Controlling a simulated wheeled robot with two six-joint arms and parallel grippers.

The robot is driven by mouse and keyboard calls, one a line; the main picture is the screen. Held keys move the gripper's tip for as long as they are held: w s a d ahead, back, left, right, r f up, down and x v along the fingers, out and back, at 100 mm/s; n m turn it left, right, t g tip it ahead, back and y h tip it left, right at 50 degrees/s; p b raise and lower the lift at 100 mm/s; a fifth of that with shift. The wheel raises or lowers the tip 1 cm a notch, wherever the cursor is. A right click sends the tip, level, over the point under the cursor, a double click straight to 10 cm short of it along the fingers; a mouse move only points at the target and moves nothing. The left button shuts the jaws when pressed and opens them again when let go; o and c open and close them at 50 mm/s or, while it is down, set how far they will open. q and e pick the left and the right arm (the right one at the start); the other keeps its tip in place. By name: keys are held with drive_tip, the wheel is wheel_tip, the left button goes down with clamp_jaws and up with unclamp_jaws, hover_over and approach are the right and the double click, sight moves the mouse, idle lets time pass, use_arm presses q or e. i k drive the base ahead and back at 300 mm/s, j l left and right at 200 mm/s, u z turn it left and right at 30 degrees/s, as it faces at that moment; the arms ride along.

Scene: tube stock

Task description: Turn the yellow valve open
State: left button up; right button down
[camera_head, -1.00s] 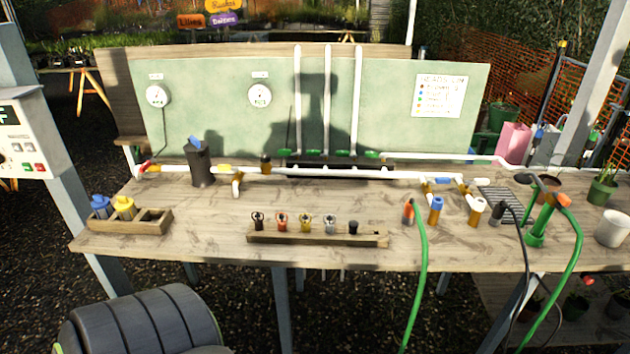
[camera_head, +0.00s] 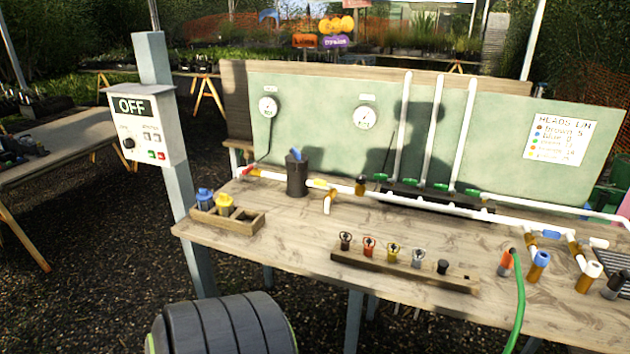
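Neither of my grippers is in view.
A control box (camera_head: 141,130) reading OFF stands on a post at left. The workbench (camera_head: 300,240) holds a wooden tray (camera_head: 243,224) with blue and yellow fittings, and a rack (camera_head: 410,273) of sprinkler heads. A green hose (camera_head: 520,300) hangs at right.

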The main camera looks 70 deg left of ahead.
sight(316, 182)
drive_tip(key=u, duration=2.05)
drive_tip(key=i+j+z, duration=0.25)
drive_tip(key=j, duration=0.35)
drive_tip(key=i+j+z, duration=0.25)
drive_tip(key=i+j, duration=0.15)
drive_tip(key=j, duration=0.25)
drive_tip(key=i+j+z, duration=0.15)
drive_tip(key=j, duration=0.2)
